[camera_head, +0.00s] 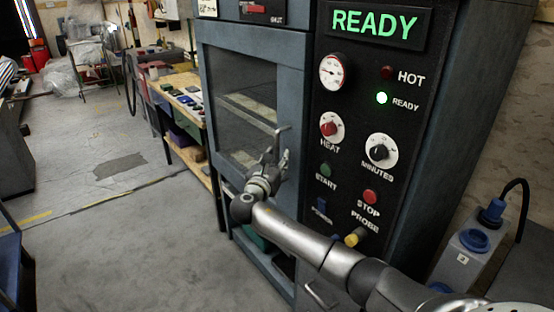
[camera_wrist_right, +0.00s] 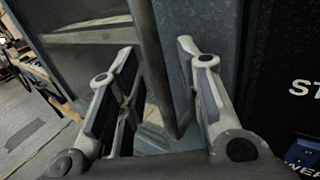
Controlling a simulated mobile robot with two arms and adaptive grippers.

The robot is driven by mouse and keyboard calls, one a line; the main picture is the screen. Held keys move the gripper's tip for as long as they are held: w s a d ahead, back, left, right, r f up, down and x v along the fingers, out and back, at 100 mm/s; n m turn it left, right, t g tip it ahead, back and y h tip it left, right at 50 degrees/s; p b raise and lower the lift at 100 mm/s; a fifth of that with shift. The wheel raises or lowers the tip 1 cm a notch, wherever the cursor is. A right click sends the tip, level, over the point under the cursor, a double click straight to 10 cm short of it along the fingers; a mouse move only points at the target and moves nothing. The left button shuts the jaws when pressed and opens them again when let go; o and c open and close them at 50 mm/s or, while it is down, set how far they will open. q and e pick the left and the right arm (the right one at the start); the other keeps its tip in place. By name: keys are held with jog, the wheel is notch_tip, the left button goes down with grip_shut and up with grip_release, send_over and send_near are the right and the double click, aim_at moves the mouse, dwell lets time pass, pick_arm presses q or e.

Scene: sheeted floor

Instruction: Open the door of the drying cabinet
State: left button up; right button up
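The drying cabinet (camera_head: 440,130) stands ahead, a blue-grey box with a black control panel lit READY. Its door (camera_head: 291,85) has a blue-grey frame around a dark window and looks shut. An upright metal bar handle (camera_head: 282,135) is on the door's right side, by the panel. My right gripper (camera_head: 276,155) is at the handle. In the right wrist view, my right gripper's fingers (camera_wrist_right: 156,60) are spread, with the handle bar (camera_wrist_right: 149,50) passing between them. Gaps show on both sides, so it is not gripped. My left gripper is out of view.
A wooden workbench (camera_head: 180,82) with small items stands left of the cabinet, beyond the door. A grey box with a blue cap (camera_head: 474,241) and black cable is at the right. The grey floor (camera_head: 130,240) in front and to the left is clear.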

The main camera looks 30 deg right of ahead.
jog(key=shift+w+d, duration=0.25)
jog(key=shift+d, duration=0.05)
jog(key=shift+c, duration=0.2)
grip_shut()
